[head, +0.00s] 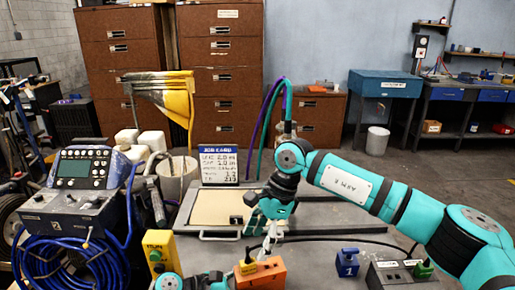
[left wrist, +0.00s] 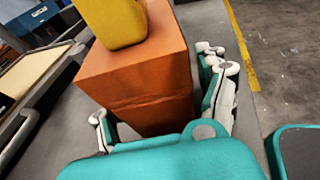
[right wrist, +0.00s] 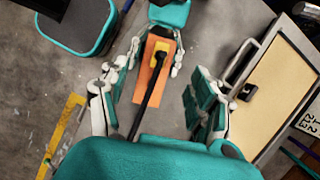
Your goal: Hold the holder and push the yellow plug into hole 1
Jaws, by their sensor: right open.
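The orange holder (head: 265,278) stands on the grey bench at the bottom of the head view. The yellow plug (head: 247,268) sits on top of it; it also shows in the left wrist view (left wrist: 112,20). I cannot tell how deep it sits, and no hole is visible. My right gripper (head: 268,240) is open and empty above and behind the plug. In the right wrist view a black cable (right wrist: 147,105) runs from the plug between my right fingers.
A blue block marked 1 (head: 347,262) and a dark panel with a green plug (head: 424,270) stand right of the holder. A yellow box (head: 160,250) stands left. Behind are a cream panel (head: 222,207) and a job card (head: 219,165). A blue-cabled machine (head: 70,215) is at left.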

